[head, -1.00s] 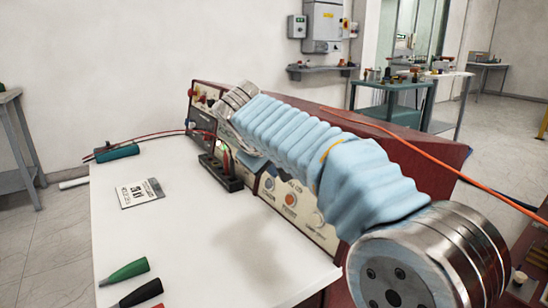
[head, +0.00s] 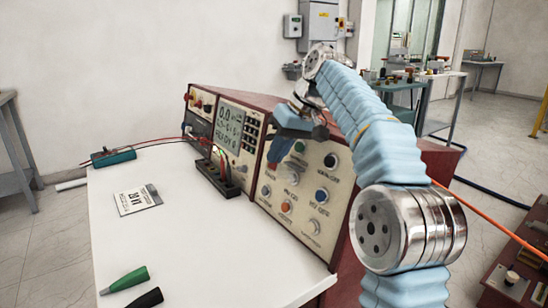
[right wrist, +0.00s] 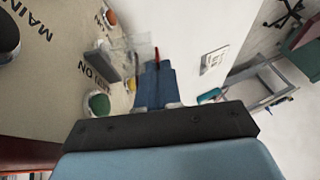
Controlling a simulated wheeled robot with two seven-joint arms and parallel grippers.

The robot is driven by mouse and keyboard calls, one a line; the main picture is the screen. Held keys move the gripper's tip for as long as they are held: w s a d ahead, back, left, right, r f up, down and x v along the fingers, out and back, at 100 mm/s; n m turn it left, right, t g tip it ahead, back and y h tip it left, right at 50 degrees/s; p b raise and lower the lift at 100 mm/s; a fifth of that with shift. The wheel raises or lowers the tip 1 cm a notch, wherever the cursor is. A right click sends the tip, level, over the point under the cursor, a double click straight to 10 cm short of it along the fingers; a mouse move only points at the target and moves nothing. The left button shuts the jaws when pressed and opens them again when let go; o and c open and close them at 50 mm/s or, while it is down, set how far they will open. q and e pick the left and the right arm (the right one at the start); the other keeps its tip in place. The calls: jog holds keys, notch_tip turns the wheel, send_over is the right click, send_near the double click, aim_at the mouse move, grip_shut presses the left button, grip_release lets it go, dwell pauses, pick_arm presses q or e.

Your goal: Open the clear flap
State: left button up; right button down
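My right gripper (head: 277,152) hangs close in front of the upper part of the control panel (head: 300,190). Its blue fingers lie side by side and look shut in the right wrist view (right wrist: 155,82), with nothing seen between them. A see-through piece, which looks like the clear flap (right wrist: 138,48), stands out from the panel just beyond and left of the fingertips. I cannot tell whether it touches them. My left gripper is not in view.
A meter with a lit display (head: 232,128) sits left of the panel. A black terminal block (head: 218,178) stands before it. A white label card (head: 138,199), a teal box (head: 113,157) and green and black handles (head: 125,280) lie on the white table (head: 200,245). The table's middle is clear.

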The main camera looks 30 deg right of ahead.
jog(key=shift+w+d+r+y, duration=0.1)
jog(key=shift+d+r+y, duration=0.2)
jog(key=shift+d+y, duration=0.45)
jog(key=shift+a+y, duration=0.2)
jog(key=shift+y, duration=0.05)
jog(key=c, duration=1.3)
grip_release()
